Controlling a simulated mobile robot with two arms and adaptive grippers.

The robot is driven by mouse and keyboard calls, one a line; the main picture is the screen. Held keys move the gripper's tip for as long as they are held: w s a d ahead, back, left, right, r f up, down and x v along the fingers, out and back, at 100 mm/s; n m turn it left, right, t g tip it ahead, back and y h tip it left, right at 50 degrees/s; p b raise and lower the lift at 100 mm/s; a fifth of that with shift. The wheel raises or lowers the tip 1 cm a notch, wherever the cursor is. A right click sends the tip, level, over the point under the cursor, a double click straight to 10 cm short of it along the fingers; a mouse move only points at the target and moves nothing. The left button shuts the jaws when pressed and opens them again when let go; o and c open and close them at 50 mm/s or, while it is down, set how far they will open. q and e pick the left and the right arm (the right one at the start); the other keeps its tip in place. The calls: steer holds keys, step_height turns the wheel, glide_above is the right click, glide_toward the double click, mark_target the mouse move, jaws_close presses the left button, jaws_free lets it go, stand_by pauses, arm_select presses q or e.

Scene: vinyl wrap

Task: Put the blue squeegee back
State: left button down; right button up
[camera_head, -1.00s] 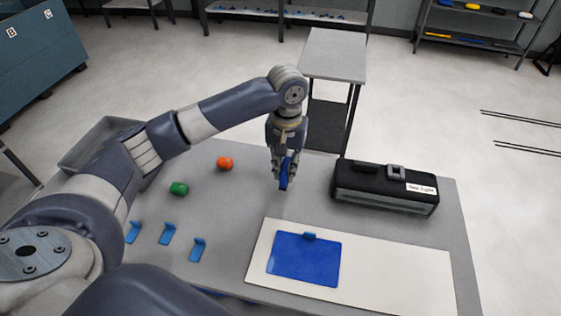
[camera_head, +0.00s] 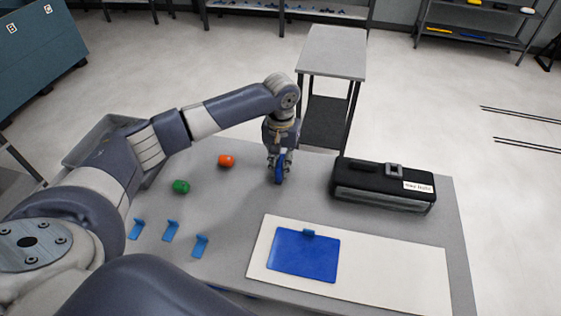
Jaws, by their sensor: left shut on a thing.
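The blue squeegee (camera_head: 279,174) is in my left gripper (camera_head: 279,165), whose fingers are shut on it. It points downward above or at the back part of the grey table, left of the black case. I cannot tell whether its lower end touches the table. The fingers and wrist hide its upper part. My right gripper is not in view.
A grey tray (camera_head: 95,143) is at left.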

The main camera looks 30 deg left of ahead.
mark_target(281, 162)
arm_select(q)
steer(key=c, duration=1.7)
jaws_free()
steer(key=shift+f, duration=0.1)
steer(key=shift+o, duration=0.8)
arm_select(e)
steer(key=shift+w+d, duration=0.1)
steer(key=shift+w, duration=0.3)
